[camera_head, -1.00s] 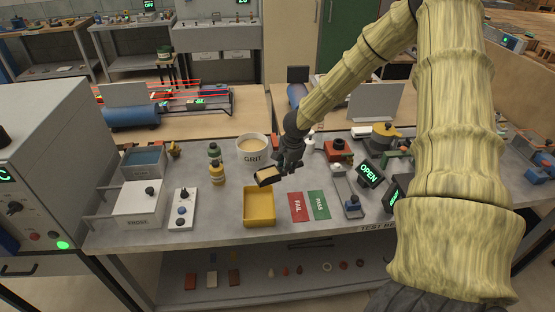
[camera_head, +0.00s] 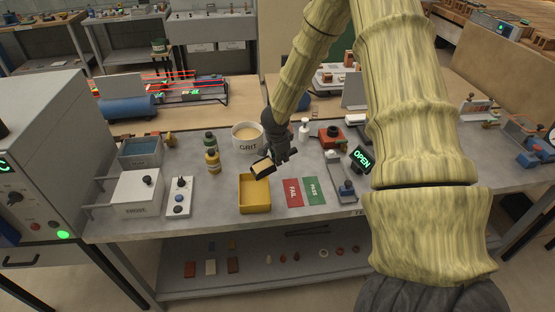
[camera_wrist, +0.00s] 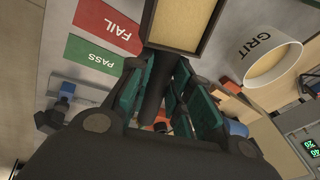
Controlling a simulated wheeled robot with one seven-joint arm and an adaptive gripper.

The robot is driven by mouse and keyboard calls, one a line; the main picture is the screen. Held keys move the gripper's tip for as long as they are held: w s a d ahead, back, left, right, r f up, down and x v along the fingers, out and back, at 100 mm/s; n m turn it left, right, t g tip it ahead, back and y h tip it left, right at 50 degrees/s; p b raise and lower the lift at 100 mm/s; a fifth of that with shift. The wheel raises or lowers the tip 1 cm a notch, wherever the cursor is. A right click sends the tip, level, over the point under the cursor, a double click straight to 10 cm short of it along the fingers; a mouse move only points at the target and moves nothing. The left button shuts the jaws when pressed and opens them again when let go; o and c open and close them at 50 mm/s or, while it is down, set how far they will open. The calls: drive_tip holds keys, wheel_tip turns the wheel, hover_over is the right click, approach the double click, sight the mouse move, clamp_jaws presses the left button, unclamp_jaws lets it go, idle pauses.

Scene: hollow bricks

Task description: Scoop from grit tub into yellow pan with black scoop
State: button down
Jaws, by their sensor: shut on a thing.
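The white grit tub (camera_head: 246,146) stands on the bench, holding tan grit; it also shows in the wrist view (camera_wrist: 250,48). The yellow pan (camera_head: 256,207) sits in front of it near the bench's front edge; its visible floor looks bare. My gripper (camera_head: 279,158) is shut on the handle of the black scoop (camera_head: 261,175). The scoop is above the back part of the pan, with tan grit in its bowl. In the wrist view my gripper (camera_wrist: 160,90) closes on the dark handle, and the grit-filled scoop (camera_wrist: 148,28) is at the top.
The red FAIL card (camera_head: 292,192) and green PASS card (camera_head: 314,190) lie right of the pan. Bottles (camera_head: 212,162) stand to the left, beside a control box with knobs (camera_head: 180,196). A red device (camera_head: 330,135) stands behind the cards.

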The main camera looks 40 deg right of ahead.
drive_tip(key=shift+w+f, duration=0.3)
drive_tip(key=shift+w, duration=0.05)
drive_tip(key=shift+f+b, duration=0.15)
drive_tip(key=shift+b, duration=0.3)
drive_tip(key=shift+a+h+b, duration=0.25)
drive_tip(key=shift+h+b, duration=0.15)
drive_tip(key=shift+h, duration=0.1)
drive_tip(key=shift+w+a+g+h, duration=0.1)
drive_tip(key=shift+a+g+h, duration=0.2)
drive_tip(key=shift+a, duration=0.15)
drive_tip(key=shift+d, duration=0.35)
drive_tip(key=shift+a, duration=0.15)
drive_tip(key=shift+a+r+n+h+p, duration=0.3)
drive_tip(key=shift+a+r+h, duration=0.5)
drive_tip(key=shift+r+h, duration=0.15)
